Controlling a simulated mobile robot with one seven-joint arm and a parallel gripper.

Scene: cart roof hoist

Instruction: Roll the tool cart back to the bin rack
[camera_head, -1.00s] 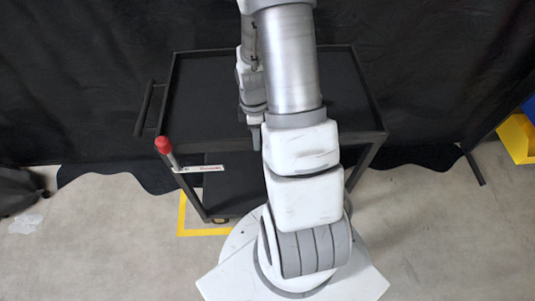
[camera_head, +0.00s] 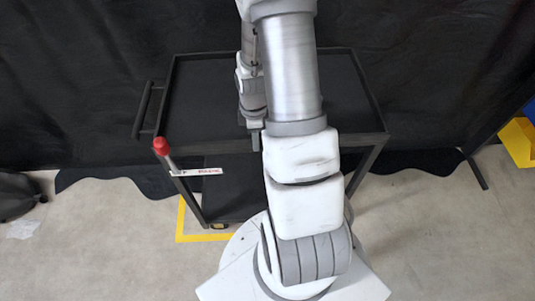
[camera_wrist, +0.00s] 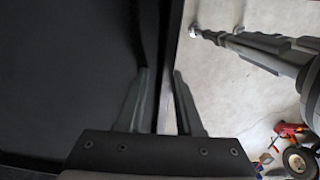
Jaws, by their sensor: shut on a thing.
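The black tool cart (camera_head: 200,95) stands in front of me in the head view, with a flat empty top tray and a lower shelf. A side handle (camera_head: 143,110) is on its left. A lever with a red knob (camera_head: 161,146) and a white label strip (camera_head: 208,172) show at its near left corner. My gripper (camera_head: 255,138) is at the tray's near edge, partly hidden by my arm. In the wrist view, my gripper's fingers (camera_wrist: 160,82) lie on either side of the tray rim, shut on it. No whole bin rack is visible.
Yellow tape (camera_head: 205,238) marks the floor by the cart's near left corner. A black curtain (camera_head: 80,80) hangs behind the cart. A yellow bin (camera_head: 518,141) shows at the right edge, and a dark wheeled base (camera_head: 17,195) at the left.

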